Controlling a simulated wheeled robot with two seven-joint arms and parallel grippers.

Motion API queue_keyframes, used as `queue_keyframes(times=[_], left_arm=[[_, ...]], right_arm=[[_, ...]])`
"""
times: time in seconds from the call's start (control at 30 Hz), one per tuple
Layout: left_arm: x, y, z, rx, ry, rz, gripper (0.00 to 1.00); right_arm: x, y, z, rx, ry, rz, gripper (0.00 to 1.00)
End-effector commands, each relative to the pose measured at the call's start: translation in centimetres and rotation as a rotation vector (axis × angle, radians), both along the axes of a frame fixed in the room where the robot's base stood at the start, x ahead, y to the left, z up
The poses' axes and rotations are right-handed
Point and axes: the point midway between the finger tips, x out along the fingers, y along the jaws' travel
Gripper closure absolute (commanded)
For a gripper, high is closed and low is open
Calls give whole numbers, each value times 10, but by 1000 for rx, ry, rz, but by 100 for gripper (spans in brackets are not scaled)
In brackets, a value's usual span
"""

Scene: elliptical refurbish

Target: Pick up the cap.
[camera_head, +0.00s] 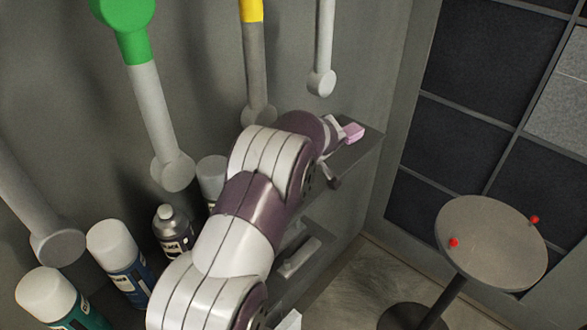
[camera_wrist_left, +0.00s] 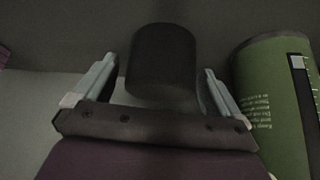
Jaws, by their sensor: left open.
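In the left wrist view a dark, nearly black cylinder, which looks like the cap (camera_wrist_left: 165,50), stands upright in the middle. My left gripper (camera_wrist_left: 160,82) is open, with one pale finger on each side of it. Gaps show between the cap and both fingers, so it does not look held. In the head view my left arm reaches toward the far end of the shelf and hides most of its gripper. I cannot make out the cap there. My right gripper is in neither view.
A green can (camera_wrist_left: 275,95) stands close beside the right finger. A pink object (camera_head: 353,132) is on the shelf (camera_head: 365,145). Spray cans, such as a blue one (camera_head: 122,262), line the wall at left. A round table (camera_head: 490,240) stands right.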

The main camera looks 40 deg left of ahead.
Motion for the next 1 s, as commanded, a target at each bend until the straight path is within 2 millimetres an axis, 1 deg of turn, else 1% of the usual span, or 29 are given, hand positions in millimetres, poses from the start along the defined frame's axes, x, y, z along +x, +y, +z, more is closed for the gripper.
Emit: queue_keyframes(times=[0.2,0.23,0.27,0.3,0.37,0.4,0.77,0.87,1.0], left_arm=[[0,2,-3,0,0,0,2],[0,1,-3,0,0,0,5],[0,2,-3,0,0,0,15],[0,1,-3,0,0,0,28],[0,1,-3,0,0,0,47],[0,1,-3,0,0,0,53],[1,1,-2,1,-2,0,53],[1,1,3,1,-3,1,53],[1,2,17,2,-5,1,53]], right_arm=[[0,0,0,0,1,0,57],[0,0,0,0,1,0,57],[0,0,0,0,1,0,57],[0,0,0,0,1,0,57],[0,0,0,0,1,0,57],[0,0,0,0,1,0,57],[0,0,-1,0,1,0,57],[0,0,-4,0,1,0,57],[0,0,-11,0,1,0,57]])
